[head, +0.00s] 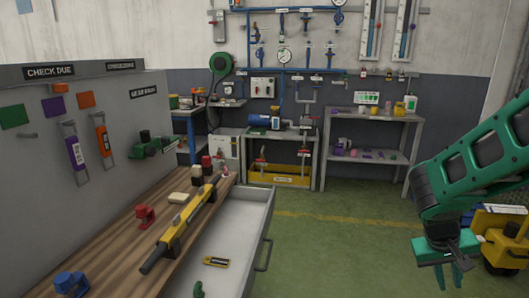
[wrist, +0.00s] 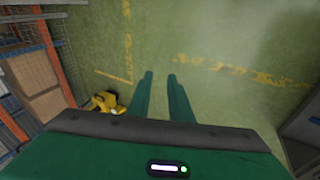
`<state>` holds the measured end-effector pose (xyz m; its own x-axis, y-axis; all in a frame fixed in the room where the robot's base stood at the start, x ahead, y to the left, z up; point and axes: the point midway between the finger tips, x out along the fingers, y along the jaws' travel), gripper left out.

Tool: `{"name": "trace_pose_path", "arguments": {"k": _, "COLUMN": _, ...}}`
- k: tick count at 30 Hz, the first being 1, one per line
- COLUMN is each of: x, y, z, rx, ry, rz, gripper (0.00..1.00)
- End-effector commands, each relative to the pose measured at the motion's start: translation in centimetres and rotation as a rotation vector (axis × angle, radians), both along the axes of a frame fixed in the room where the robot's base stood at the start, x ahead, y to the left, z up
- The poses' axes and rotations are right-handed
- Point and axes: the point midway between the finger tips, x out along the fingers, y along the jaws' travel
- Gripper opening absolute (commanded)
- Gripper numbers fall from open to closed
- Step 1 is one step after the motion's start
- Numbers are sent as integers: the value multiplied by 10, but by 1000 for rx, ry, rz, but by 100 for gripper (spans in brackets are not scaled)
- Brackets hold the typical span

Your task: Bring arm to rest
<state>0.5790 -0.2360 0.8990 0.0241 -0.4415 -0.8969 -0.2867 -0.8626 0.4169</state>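My green arm reaches in from the right edge of the head view, bent, with its wrist pointing down. My gripper (head: 452,280) hangs at the lower right over the green floor, clear of the drawer and the workbench. In the wrist view my gripper (wrist: 161,76) shows two green fingers side by side, with bare floor visible between them. It is open and holds nothing.
A wooden workbench (head: 118,266) stands at the left with an open, light grey drawer (head: 236,232). A yellow machine (head: 505,238) is behind my gripper at the right. Shelves (head: 372,118) line the back wall. The floor (head: 335,235) between is clear.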

Motion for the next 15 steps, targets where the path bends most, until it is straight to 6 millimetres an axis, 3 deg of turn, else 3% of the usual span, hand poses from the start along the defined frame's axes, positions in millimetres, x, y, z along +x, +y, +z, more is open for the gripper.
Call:
{"name": "trace_pose_path", "arguments": {"k": 3, "x": -33, "y": 4, "z": 15, "rx": 104, "ry": -11, "rz": -83, "gripper": 19}}
{"name": "trace_pose_path", "arguments": {"k": 15, "x": -130, "y": 44, "z": 62, "rx": 393, "ry": -33, "rz": -243, "gripper": 19}}
